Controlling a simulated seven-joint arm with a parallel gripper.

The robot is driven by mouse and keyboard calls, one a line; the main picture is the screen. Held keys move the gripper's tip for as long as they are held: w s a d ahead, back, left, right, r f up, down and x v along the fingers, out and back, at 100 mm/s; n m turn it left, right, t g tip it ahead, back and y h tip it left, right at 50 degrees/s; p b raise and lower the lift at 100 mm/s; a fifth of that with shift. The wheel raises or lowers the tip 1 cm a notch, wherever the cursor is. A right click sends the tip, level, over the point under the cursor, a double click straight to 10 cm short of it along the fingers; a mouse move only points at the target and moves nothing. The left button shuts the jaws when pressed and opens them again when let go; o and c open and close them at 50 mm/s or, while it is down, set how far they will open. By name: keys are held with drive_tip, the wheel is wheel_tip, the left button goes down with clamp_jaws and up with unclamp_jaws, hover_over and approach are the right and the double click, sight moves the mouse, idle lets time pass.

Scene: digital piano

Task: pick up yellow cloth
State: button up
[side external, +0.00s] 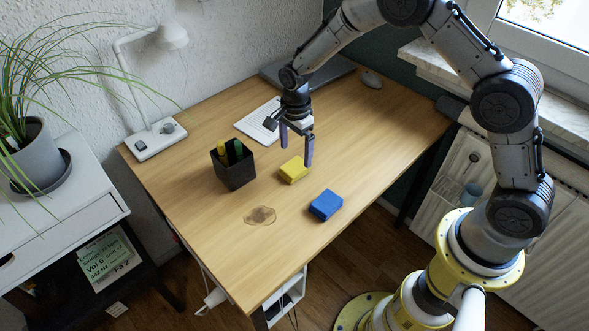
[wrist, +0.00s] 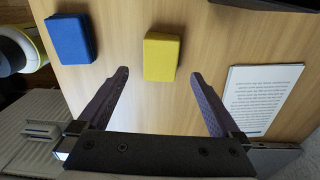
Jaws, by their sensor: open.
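The yellow cloth (side external: 294,170) is a small folded block lying flat on the wooden desk. In the wrist view the yellow cloth (wrist: 161,57) lies ahead of my fingertips, between their lines. My gripper (side external: 297,150) is open and empty, pointing down above the desk close to the yellow cloth. In the wrist view my gripper (wrist: 159,75) has its two purple fingers spread wide, with bare desk between them. I see no contact with the cloth.
A blue block (side external: 326,205) lies nearby on the desk (side external: 225,245). A black pen holder (side external: 233,168) stands left of the yellow cloth.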

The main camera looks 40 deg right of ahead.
sight(295, 167)
drive_tip(key=shift+a+f, duration=0.2)
drive_tip(key=shift+f, duration=2.65)
drive_tip(key=c, duration=1.4)
drive_tip(key=shift+o, duration=0.2)
drive_tip(key=shift+r, duration=0.15)
drive_tip(key=shift+r, duration=0.25)
drive_tip(key=r, duration=0.3)
drive_tip(key=shift+s+r, duration=0.1)
drive_tip(key=shift+s, duration=0.1)
drive_tip(key=s+d+r, duration=0.1)
drive_tip(key=s+r, duration=0.8)
drive_tip(key=s, duration=0.4)
drive_tip(key=shift+s+d, duration=0.25)
drive_tip(key=shift+d, duration=0.05)
